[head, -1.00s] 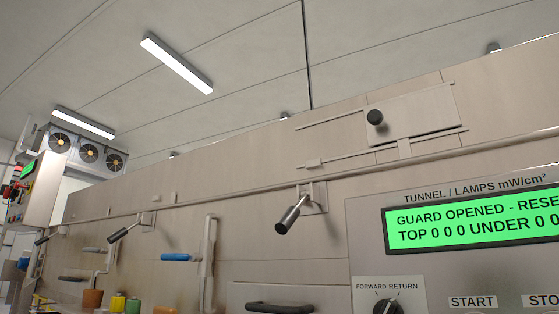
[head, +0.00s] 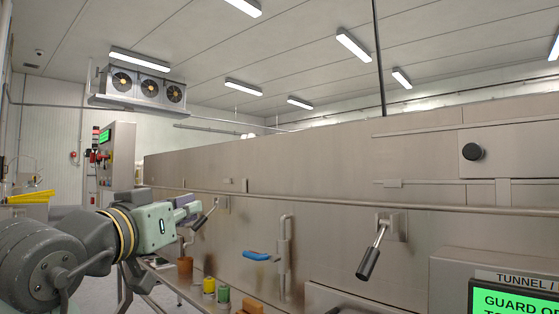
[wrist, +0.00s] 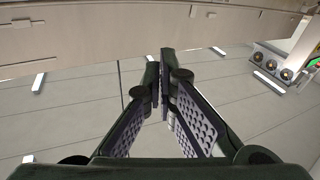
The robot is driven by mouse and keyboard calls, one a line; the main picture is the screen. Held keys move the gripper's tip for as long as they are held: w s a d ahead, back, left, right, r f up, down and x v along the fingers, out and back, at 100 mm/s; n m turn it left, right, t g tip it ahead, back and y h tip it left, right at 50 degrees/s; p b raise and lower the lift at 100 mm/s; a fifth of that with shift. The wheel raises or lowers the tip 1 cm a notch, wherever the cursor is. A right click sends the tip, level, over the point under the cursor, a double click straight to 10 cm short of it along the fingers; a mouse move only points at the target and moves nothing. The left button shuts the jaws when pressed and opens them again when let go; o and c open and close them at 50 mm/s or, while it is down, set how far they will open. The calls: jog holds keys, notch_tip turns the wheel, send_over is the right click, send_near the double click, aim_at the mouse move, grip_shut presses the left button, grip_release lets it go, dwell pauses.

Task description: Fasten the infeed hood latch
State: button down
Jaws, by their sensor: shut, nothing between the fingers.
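Two latch levers with dark grips hang angled down from brackets on the steel tunnel wall. The nearer lever (head: 370,258) is at the right in the head view, and the farther lever (head: 205,216) is left of centre. I cannot tell which is the infeed hood latch. My gripper (head: 192,208) overlaps the farther lever in the head view; whether it touches is unclear. Its fingers are together and empty in the wrist view (wrist: 160,75), with ceiling behind them and no lever visible there.
A blue handle (head: 257,256) and a vertical pipe (head: 284,245) are on the wall between the levers. Coloured containers (head: 209,286) stand below. A long rail (head: 330,200) runs along the wall. A green display panel (head: 520,300) is at lower right.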

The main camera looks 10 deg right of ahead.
jog(key=s+d+r+m+g+h+p, duration=0.1)
jog(key=s+d+r+m+g+p, duration=0.15)
jog(key=d+g+p, duration=0.5)
jog(key=s+d+r+m+g+h+p, duration=0.2)
jog(key=d+r+m+g+p, duration=0.15)
jog(key=d, duration=0.75)
jog(key=s+f+p+x, duration=0.1)
jog(key=f+p+x, duration=0.1)
jog(key=x, duration=1)
jog(key=shift+s+f+g+p, duration=0.2)
jog(key=shift+f+g+p, duration=0.15)
jog(key=shift+p, duration=0.2)
jog(key=shift+d, duration=0.15)
